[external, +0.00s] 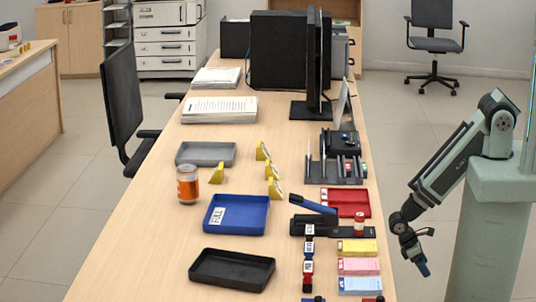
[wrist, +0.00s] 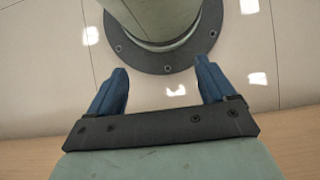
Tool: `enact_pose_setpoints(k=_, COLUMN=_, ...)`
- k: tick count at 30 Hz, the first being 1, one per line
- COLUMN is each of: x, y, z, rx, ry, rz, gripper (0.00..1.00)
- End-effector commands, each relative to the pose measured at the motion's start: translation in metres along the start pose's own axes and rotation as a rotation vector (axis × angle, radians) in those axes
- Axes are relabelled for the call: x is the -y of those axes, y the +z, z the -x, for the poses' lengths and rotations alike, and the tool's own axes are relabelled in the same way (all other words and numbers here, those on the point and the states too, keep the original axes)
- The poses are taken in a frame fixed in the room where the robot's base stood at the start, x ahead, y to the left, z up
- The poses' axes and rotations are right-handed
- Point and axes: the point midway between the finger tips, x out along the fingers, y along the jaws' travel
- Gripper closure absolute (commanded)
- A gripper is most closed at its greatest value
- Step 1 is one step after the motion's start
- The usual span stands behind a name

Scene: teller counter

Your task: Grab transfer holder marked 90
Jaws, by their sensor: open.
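I cannot read a 90 on anything, so I cannot tell which thing is the transfer holder marked 90. Small upright pieces with white labels, one blue (external: 309,248) and one red (external: 307,272), stand in a column near the counter's right side, their marks too small to read. Several yellow wedge-shaped pieces with pale faces (external: 263,151) stand mid-counter. My gripper (external: 424,266) hangs off the counter's right edge, pointing down, apart from everything. In the wrist view its blue fingers (wrist: 162,80) are spread with nothing between them, above the floor and my base.
Free room lies front left.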

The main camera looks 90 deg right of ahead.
Motion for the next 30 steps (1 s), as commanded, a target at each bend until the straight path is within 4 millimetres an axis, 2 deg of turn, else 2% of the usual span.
enact_pose_setpoints(k=1, x=0.000, y=0.000, z=0.000, rx=0.000, ry=0.000, rz=0.000, gripper=0.11)
enact_pose_setpoints(k=4, x=0.000, y=0.000, z=0.000, rx=0.000, ry=0.000, rz=0.000, gripper=0.02)
enact_pose_setpoints(k=11, x=0.001, y=-0.001, z=0.000, rx=-0.002, ry=0.000, rz=0.000, gripper=0.02)
enact_pose_setpoints(k=16, x=0.014, y=-0.015, z=0.001, rx=-0.052, ry=-0.010, rz=0.008, gripper=0.02)
enact_pose_setpoints(k=20, x=0.041, y=-0.040, z=0.003, rx=-0.146, ry=-0.034, rz=0.018, gripper=0.02)
enact_pose_setpoints(k=30, x=0.138, y=-0.102, z=0.019, rx=-0.426, ry=-0.156, rz=0.036, gripper=0.02)
